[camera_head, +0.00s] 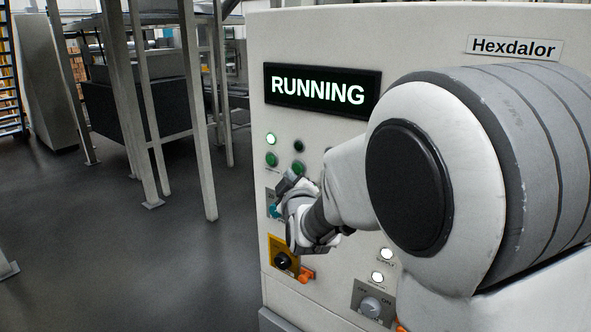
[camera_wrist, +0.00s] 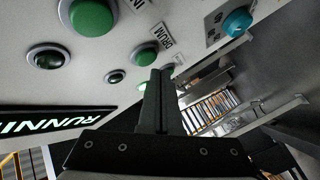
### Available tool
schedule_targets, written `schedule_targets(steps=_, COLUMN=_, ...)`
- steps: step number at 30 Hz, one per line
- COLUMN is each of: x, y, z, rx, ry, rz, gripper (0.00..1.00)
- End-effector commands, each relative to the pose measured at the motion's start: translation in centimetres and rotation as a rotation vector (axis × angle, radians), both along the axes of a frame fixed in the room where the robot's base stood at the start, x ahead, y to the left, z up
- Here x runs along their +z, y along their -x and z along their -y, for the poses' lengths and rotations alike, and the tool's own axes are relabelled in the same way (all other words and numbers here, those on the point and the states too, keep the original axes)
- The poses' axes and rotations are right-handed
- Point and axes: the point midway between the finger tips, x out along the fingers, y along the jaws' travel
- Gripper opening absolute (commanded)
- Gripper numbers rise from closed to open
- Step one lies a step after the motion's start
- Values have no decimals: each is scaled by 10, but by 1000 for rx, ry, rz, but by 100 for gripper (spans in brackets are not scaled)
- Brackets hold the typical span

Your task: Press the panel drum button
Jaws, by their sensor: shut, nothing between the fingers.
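The panel drum button (camera_wrist: 145,54) is a green push button beside the DRUM label (camera_wrist: 163,35) in the wrist view. In the head view it appears to be the middle green button (camera_head: 299,168), just above my gripper (camera_head: 284,184). The lamp paired with it (camera_wrist: 114,76) is dark. My gripper's fingers (camera_wrist: 160,73) are shut and empty, and their tips appear just below the drum button in the wrist view. I cannot tell whether they touch the panel.
Another green button (camera_head: 271,159) sits left, under a lit lamp (camera_head: 271,138). A larger-looking green button (camera_wrist: 92,17) is near in the wrist view. The display (camera_head: 322,91) reads RUNNING. Open floor lies left.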

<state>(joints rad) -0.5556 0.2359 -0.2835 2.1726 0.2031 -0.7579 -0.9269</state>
Motion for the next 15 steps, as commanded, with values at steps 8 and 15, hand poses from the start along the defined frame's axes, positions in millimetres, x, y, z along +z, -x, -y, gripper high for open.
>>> schedule_targets(steps=8, x=-2, y=-3, z=3, rx=0, ry=0, rz=0, gripper=0)
schedule_targets(steps=15, x=0, y=-7, z=5, rx=0, ry=0, rz=0, gripper=0)
